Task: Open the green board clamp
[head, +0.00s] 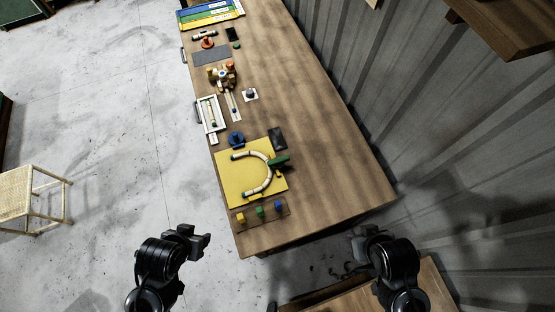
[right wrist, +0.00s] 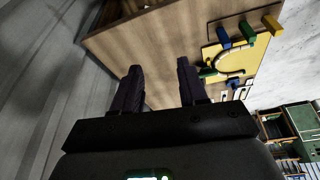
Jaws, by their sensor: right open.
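The green board clamp (head: 279,161) sits at the right side of the yellow board (head: 232,187), beside the bend of a pale U-shaped rattan piece (head: 268,165). Whether the clamp is open or shut is too small to tell. The yellow board also shows in the right wrist view (right wrist: 237,62), with the clamp (right wrist: 207,72) small at its edge. My right gripper (head: 362,243) is off the table's near right corner, apart from the clamp; its two fingers (right wrist: 160,85) are spread and empty. My left gripper (head: 196,240) is off the table's near left corner, apart from everything; its finger gap is unclear.
Yellow, green and blue blocks (head: 259,211) stand on a strip at the table's near end. A dark block (head: 277,139) and a blue round item (head: 236,139) lie behind the yellow board. The wooden table's right side (head: 335,185) is clear. A corrugated wall stands at right.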

